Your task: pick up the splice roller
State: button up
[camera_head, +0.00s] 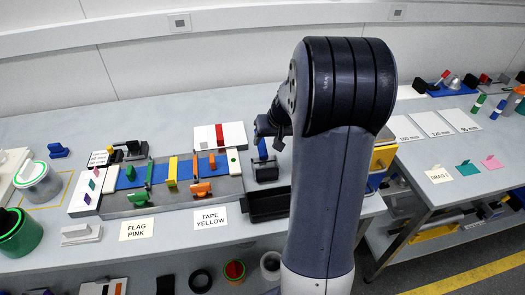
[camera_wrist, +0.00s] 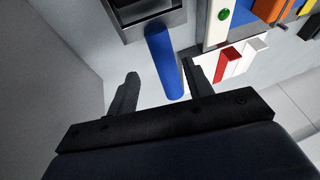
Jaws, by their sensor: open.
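A blue rounded bar, which I take to be the splice roller (camera_wrist: 164,60), lies between my two fingers in the wrist view. Its far end meets a dark grey holder (camera_wrist: 150,14). In the camera_head view its blue part (camera_head: 262,149) shows above the dark holder (camera_head: 265,171), just left of my arm. My gripper (camera_wrist: 160,68) is open, one finger on each side of the bar, with a gap visible on both sides. I cannot tell whether the fingers are at its height. In the camera_head view my gripper (camera_head: 270,126) is partly hidden by my arm.
A grey tray (camera_head: 222,199) with blue strips and coloured clips lies left of the holder. A black open bin (camera_head: 268,204) is in front. A second bench (camera_head: 452,190) stands right, beyond a gap.

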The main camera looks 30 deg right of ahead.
aim_at(263, 146)
jog(key=f, duration=0.2)
jog(key=w+a+f, duration=0.1)
jog(key=shift+w+a+f+p, duration=0.1)
jog(key=shift+f+p, duration=0.15)
jog(key=shift+p, duration=0.1)
jog(key=shift+w+f, duration=0.25)
jog(key=shift+f, duration=0.25)
jog(key=c, duration=1)
